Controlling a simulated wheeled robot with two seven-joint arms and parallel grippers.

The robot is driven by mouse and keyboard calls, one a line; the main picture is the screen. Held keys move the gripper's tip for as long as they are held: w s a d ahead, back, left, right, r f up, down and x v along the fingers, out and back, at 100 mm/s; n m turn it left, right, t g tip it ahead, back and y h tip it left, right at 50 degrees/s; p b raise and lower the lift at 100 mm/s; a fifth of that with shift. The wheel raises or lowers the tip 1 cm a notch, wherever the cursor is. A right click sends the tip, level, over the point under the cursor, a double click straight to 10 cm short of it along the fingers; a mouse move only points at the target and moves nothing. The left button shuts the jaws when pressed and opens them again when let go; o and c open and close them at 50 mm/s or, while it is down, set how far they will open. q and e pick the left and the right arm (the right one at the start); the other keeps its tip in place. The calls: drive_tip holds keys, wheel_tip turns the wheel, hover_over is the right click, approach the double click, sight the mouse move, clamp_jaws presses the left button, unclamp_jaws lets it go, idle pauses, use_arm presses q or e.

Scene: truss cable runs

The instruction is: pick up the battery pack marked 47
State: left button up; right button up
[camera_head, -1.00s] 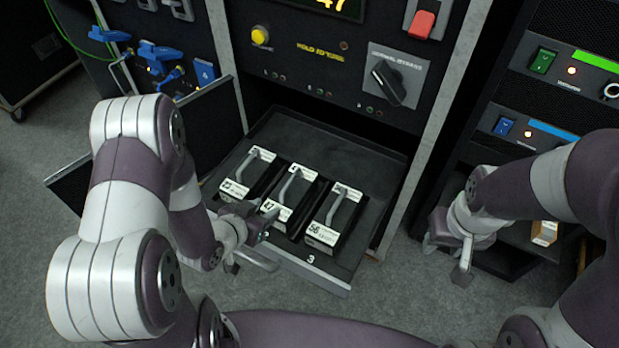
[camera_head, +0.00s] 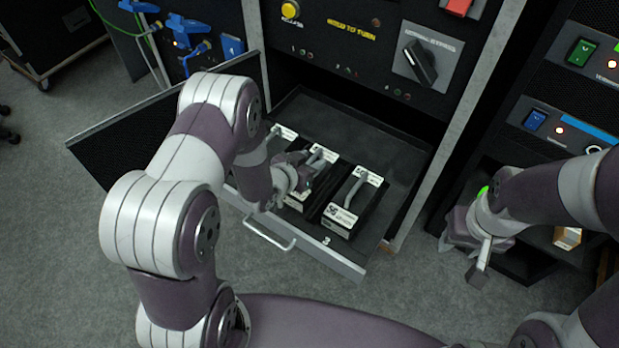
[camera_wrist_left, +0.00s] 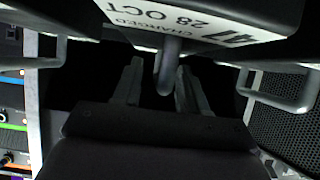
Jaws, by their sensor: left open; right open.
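The battery pack marked 47 (camera_wrist_left: 225,22) shows large at the top of the left wrist view, its label reading 47, 28 OCT and CHARGED. Its grey handle (camera_wrist_left: 170,60) hangs between my left gripper's two open fingers (camera_wrist_left: 159,78); no firm contact is visible. In the head view this pack (camera_head: 325,154) is the middle one in the open drawer, partly hidden by my left gripper (camera_head: 308,172). My right gripper (camera_head: 482,248) is open and empty at the right, well away from the drawer.
The pack marked 56 (camera_head: 342,215) sits to the right in the drawer (camera_head: 345,262), and another pack (camera_head: 285,133) to the left, mostly hidden. The drawer's front has a bar handle (camera_head: 268,235). A control panel with a black knob (camera_head: 420,62) rises behind.

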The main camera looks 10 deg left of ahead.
use_arm(q)
clamp_jaws()
idle(1.2)
drive_tip(key=shift+r, duration=0.1)
